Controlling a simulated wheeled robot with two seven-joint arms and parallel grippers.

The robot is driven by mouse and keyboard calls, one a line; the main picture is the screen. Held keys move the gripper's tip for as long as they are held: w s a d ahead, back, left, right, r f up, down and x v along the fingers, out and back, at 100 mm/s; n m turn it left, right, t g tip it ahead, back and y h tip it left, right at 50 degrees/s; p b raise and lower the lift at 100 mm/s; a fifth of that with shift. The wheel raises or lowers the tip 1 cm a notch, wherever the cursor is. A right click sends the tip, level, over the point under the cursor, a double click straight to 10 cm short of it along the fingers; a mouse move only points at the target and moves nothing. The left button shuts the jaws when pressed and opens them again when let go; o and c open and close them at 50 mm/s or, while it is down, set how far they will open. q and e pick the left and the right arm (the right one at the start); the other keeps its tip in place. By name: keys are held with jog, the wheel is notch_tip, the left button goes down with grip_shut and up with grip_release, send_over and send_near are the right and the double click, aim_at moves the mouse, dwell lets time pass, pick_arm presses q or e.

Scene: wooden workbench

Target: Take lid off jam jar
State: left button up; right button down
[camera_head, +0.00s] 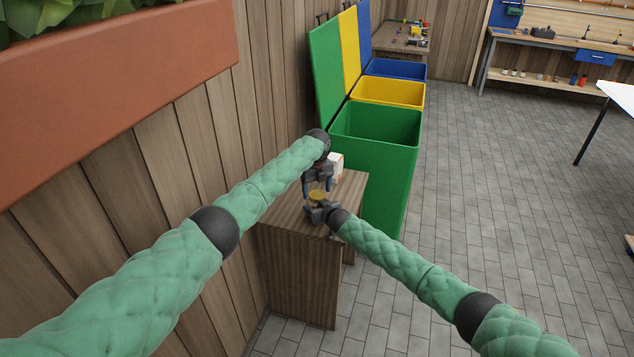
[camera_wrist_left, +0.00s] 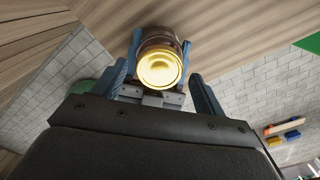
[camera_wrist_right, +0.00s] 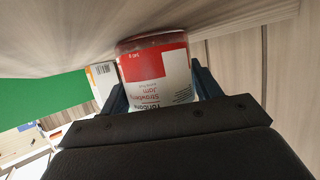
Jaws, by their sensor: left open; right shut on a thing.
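The jam jar (camera_wrist_right: 158,75) has a red and white strawberry jam label and stands on the small wooden cabinet. Its gold lid (camera_wrist_left: 160,68) is on top; it also shows in the head view (camera_head: 317,195). My right gripper (camera_head: 320,209) is shut around the jar's body, with a finger on each side in the right wrist view (camera_wrist_right: 160,92). My left gripper (camera_head: 318,184) is open and empty, pointing down just above the lid. In the left wrist view (camera_wrist_left: 160,90) its fingers are spread wider than the lid, which lies between and beyond them.
The wooden cabinet (camera_head: 293,219) stands against the plank wall. A small white box (camera_head: 336,161) is behind the jar, close to my left gripper. A green bin (camera_head: 385,160) with its raised lid stands just beyond the cabinet, with yellow and blue bins behind.

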pick_arm(q)
jog(key=shift+f, duration=0.55)
jog(key=c, duration=1.1)
jog(key=shift+o, duration=0.2)
jog(key=n, duration=1)
jog(key=o, duration=1.1)
jog(key=shift+r, duration=0.1)
